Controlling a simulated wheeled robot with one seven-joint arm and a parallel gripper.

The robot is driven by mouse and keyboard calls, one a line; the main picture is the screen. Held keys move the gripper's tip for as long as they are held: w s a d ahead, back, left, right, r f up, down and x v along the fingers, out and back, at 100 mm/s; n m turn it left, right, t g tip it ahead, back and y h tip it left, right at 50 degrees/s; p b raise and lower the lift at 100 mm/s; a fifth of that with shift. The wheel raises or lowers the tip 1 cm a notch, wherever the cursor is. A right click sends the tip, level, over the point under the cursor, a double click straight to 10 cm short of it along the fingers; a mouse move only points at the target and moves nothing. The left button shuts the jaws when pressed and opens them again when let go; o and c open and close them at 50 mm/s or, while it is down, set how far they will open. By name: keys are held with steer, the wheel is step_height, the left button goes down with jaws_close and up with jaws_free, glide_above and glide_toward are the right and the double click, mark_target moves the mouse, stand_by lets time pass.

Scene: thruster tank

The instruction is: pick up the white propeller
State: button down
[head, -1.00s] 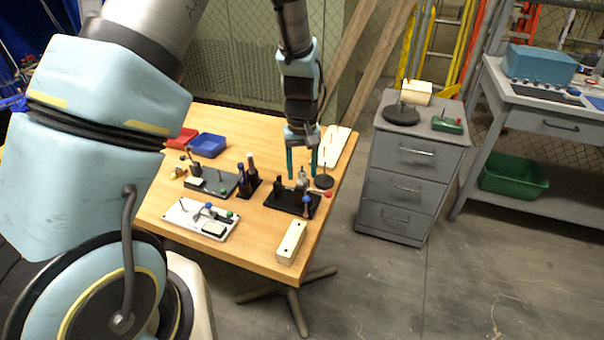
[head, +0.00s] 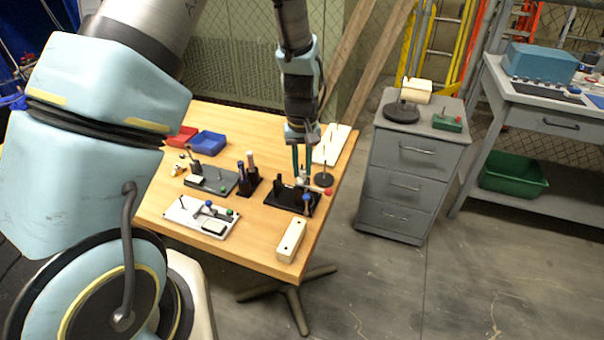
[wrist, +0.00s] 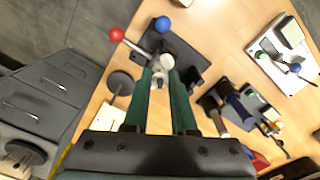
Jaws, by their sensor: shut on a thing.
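The white propeller (wrist: 166,62) is a small whitish piece between the tips of my gripper (wrist: 162,76) in the wrist view. My green fingers are shut on it, and its exact shape is hard to make out. In the head view my gripper (head: 302,172) points down over the black stand (head: 283,199) near the table's right edge. The propeller is small there and partly hidden by the fingers. I cannot tell whether it still touches the stand.
A red ball (wrist: 116,34) on a rod and a blue ball (wrist: 162,24) are close to my fingertips. A round dark base (head: 323,181) with a thin post stands just right. Dark bottles (head: 241,178) stand left. A cream block (head: 291,240) lies in front.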

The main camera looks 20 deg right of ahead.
step_height(320, 180, up, 10)
steer(key=b, duration=0.2)
steer(key=shift+b, duration=0.35)
steer(key=shift+w, duration=0.1)
stand_by(0.3)
